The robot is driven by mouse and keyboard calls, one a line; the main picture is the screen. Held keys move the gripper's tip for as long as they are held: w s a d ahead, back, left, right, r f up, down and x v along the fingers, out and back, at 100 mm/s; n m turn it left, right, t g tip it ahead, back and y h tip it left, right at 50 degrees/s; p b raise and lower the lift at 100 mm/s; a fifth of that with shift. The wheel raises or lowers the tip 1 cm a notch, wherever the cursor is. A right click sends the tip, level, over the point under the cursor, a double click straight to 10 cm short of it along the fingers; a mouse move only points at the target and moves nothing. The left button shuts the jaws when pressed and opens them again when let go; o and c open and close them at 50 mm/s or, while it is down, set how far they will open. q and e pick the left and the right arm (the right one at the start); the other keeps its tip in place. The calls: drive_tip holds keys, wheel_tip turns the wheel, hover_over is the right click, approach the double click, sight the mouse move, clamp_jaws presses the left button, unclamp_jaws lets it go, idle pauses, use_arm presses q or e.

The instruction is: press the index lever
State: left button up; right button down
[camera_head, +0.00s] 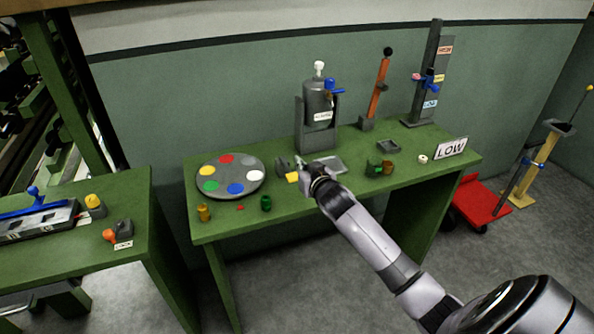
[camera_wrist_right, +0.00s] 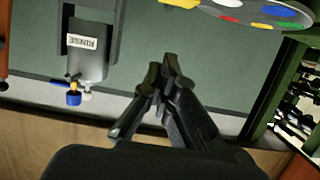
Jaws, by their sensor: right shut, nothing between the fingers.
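A grey round plate (camera_head: 230,190) with several coloured spots lies on the green bench; its edge also shows in the wrist view (camera_wrist_right: 235,17). Just right of it is a small yellow piece (camera_head: 292,178) by a grey block, likely the index lever; its shape is too small to tell. It seems to show at the top edge of the wrist view (camera_wrist_right: 181,3). My right gripper (camera_head: 304,167) is above the bench beside the yellow piece; contact cannot be told. Its fingers (camera_wrist_right: 163,75) are shut with nothing between them. My left gripper is out of view.
Behind the gripper stands a grey bottle labelled RINSE (camera_wrist_right: 88,47) with a blue valve (camera_head: 333,86). An orange lever (camera_head: 379,87) and a tall grey post (camera_head: 428,75) stand at the back right. Small cups and a LOW sign (camera_head: 451,149) share the bench.

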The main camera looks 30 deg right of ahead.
drive_tip(key=shift+w+d+f+p, duration=0.15)
drive_tip(key=shift+w+f, duration=0.35)
drive_tip(key=shift+f, duration=0.3)
drive_tip(key=shift+w+d+f+p, duration=0.1)
drive_tip(key=shift+w+f, duration=0.45)
drive_tip(key=shift+f, duration=0.25)
drive_tip(key=shift+w+d+f+p, duration=0.15)
drive_tip(key=shift+w+f, duration=0.35)
drive_tip(key=shift+f, duration=0.3)
